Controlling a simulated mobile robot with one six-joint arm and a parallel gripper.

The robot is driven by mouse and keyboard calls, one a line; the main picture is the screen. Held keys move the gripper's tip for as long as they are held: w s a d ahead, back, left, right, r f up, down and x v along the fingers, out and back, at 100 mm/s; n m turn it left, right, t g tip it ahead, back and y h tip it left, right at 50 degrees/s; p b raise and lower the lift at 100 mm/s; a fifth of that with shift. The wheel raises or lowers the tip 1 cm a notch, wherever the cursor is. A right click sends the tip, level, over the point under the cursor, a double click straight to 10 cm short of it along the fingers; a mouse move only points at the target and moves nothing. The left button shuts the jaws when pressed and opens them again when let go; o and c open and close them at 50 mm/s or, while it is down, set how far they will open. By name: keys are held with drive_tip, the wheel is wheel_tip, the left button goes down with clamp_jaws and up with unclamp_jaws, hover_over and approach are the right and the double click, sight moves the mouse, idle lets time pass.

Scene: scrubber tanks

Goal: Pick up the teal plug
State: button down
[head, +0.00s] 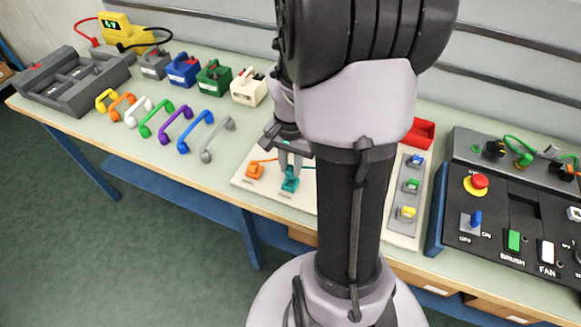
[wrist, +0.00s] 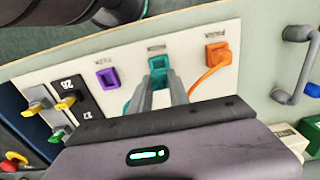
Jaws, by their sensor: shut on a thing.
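The teal plug (head: 290,184) stands at the white board (head: 245,180) on the bench, to the right of the orange plug. In the wrist view the teal plug (wrist: 157,66) is at the far end of my gripper's fingers. My gripper (head: 292,168) comes down on it from above and is shut on it. In the wrist view my gripper (wrist: 160,85) has its two grey fingers at the plug's sides. The plug's lower end is hidden, so I cannot tell whether it is still seated in the board.
An orange plug (head: 255,171) with an orange cord sits close to the left. A purple socket (wrist: 108,78) is on the other side in the wrist view. Coloured handles (head: 160,125) and small batteries (head: 213,77) stand further left. A control panel (head: 510,220) is at right.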

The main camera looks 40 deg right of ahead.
drive_tip(key=s+a+r+b, duration=0.2)
drive_tip(key=s+a, duration=0.1)
drive_tip(key=s, duration=0.5)
drive_tip(key=s+a+r+b, duration=0.1)
drive_tip(key=s+a+b, duration=0.15)
drive_tip(key=s, duration=0.45)
drive_tip(key=w+d+p, duration=0.5)
drive_tip(key=w+d, duration=1.2)
drive_tip(key=w, duration=0.3)
drive_tip(key=shift+d+f+p, duration=0.2)
drive_tip(key=shift+f+p, duration=0.05)
drive_tip(key=shift+p, duration=0.15)
drive_tip(key=shift+r, duration=0.1)
drive_tip(key=shift+f, duration=0.2)
